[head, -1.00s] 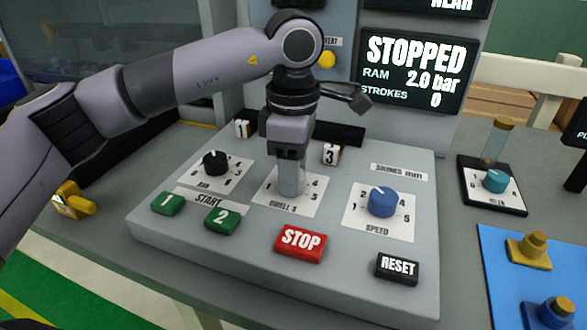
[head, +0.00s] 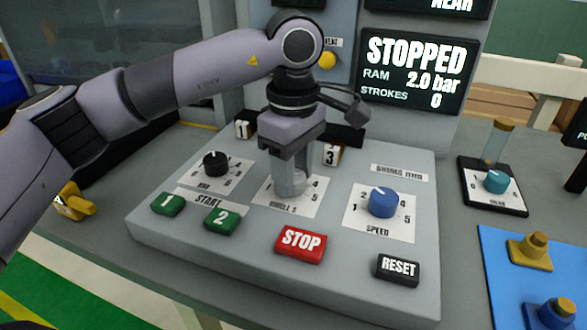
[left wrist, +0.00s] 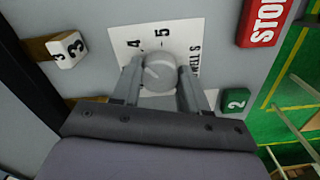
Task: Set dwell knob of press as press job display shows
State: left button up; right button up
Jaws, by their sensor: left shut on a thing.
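The grey dwell knob (left wrist: 158,72) sits on a white dial card (head: 312,194) marked DWELL S on the press panel. My left gripper (head: 293,188) points down over it, with its fingers shut on opposite sides of the knob. In the left wrist view, 4 and 5 show beside the knob; the other marks are hidden. A faint line shows on the knob's top, but I cannot tell which mark it meets. A display (head: 417,75) reads STOPPED, RAM 2.0 bar, STROKES 0. No dwell value is readable. My right gripper is not in view.
The black ram knob (head: 215,163) stands left of the gripper, the blue speed knob (head: 382,202) right. Green buttons 1 (head: 168,204) and 2 (head: 222,219), red STOP (head: 301,243) and black RESET (head: 397,268) lie in front. A teal knob (head: 496,181) stands farther right.

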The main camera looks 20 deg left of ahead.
pick_arm(q)
jog(key=shift+r, duration=0.1)
jog(key=o, duration=1.1)
jog(key=shift+c, duration=0.2)
notch_tip(320, 180, up, 7)
jog(key=shift+r, duration=0.1)
